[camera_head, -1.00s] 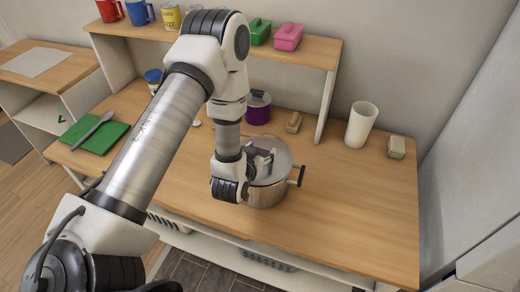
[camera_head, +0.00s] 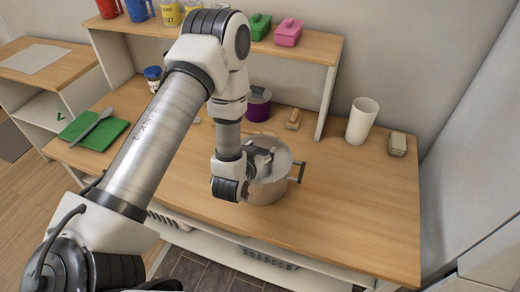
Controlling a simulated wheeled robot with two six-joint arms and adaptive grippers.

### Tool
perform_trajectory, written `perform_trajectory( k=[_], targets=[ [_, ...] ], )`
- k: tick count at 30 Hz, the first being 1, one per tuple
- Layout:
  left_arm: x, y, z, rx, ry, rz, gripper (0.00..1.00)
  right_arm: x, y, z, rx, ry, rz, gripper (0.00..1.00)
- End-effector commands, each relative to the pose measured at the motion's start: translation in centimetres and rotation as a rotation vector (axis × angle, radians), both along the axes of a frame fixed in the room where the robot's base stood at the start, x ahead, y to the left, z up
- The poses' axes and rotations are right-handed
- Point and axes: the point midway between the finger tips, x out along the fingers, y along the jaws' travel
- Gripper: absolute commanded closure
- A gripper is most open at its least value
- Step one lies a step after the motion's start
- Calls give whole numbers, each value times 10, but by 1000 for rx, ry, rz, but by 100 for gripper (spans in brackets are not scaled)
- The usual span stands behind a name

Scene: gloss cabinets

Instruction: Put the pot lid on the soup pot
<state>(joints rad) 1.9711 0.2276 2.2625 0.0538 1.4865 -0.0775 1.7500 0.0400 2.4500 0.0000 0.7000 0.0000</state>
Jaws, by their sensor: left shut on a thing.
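The soup pot (camera_head: 268,192) is a steel pot with dark side handles, standing on the wooden counter at the middle of the head view. The pot lid (camera_head: 282,158) is a round grey disc at the top of the pot. My left gripper (camera_head: 262,160) is over the lid and shut on it near its middle. The gripper and wrist hide the lid's left part and the pot's left side. I cannot tell whether the lid rests fully on the rim or sits slightly above it. My right gripper is not in view.
A purple pot (camera_head: 258,105) stands behind the soup pot. A wooden block (camera_head: 294,119), a white cup (camera_head: 362,121) and a sponge-like block (camera_head: 397,144) are along the back. A green board (camera_head: 92,131) lies at left. The counter's right part (camera_head: 360,210) is clear.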

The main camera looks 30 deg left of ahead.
Motion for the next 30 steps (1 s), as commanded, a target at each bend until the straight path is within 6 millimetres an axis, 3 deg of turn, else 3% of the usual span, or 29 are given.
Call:
perform_trajectory(
  k=[9,10,12,23,30],
  targets=[
    [0,0,-5,0,-1,0,87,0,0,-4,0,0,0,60],
    [0,0,-4,0,-2,0,32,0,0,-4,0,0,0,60],
    [0,0,-4,0,-1,0,10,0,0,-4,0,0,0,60],
    [-3,-1,-4,0,1,0,10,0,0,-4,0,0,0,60],
    [-40,-10,12,0,4,-1,10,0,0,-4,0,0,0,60]
  ],
)
